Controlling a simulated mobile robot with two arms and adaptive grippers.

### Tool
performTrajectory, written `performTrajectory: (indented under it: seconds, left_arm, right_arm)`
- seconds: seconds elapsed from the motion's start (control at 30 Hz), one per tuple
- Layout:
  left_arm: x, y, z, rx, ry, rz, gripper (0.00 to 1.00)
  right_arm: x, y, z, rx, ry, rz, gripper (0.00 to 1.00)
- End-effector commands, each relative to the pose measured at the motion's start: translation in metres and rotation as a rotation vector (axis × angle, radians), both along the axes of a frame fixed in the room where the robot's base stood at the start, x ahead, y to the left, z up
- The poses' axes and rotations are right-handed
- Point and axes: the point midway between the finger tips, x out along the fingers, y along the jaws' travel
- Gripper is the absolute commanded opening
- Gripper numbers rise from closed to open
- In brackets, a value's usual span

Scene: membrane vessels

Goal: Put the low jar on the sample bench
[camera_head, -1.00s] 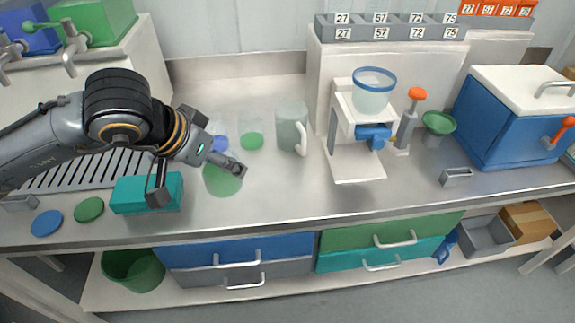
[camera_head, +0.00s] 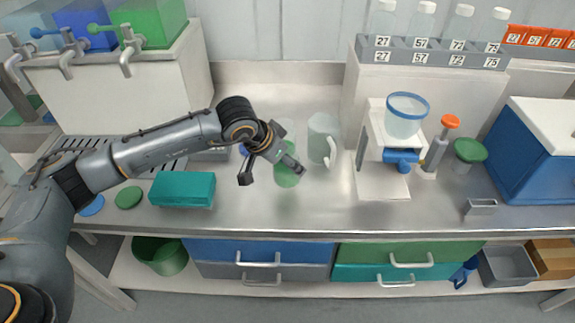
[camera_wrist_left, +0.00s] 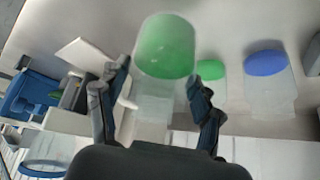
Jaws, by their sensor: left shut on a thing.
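A clear jar with a green end (camera_head: 288,176) is between the fingers of my left gripper (camera_head: 272,174), over the steel bench (camera_head: 335,205). In the left wrist view the green end of this jar (camera_wrist_left: 166,45) faces the camera's far side, and its clear body runs back between the fingers. My left gripper is shut on it. I cannot tell whether its base touches the bench. Behind it stand two clear jars, one with a green end (camera_wrist_left: 211,70) and one with a blue end (camera_wrist_left: 265,63); my gripper partly hides them in the head view. My right gripper is not in view.
A pale mug (camera_head: 321,138) stands close to the right of the held jar. A white device with a blue-rimmed cup (camera_head: 405,115) is farther right. A teal box (camera_head: 183,189) and a green disc (camera_head: 129,198) lie to the left.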

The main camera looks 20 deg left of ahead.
Motion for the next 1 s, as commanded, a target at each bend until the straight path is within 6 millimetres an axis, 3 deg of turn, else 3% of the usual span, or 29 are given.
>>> performTrajectory:
  seconds: [0.33,0.73,0.77,0.87,1.0]
  left_arm:
    - [0.006,0.000,-0.036,0.000,0.001,0.000,0.20]
    - [0.007,0.000,-0.042,0.000,-0.001,0.001,0.20]
    - [0.006,0.001,-0.041,0.001,0.000,0.001,0.70]
    - [0.006,0.001,-0.041,0.001,0.000,0.001,0.88]
    - [0.006,0.001,-0.041,0.001,0.000,0.001,0.88]
  right_arm:
    - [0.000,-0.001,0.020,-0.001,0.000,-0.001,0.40]
    - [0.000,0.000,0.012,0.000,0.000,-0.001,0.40]
    - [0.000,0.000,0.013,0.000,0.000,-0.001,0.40]
    - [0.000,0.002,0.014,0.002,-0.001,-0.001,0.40]
    - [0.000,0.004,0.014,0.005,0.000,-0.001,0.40]
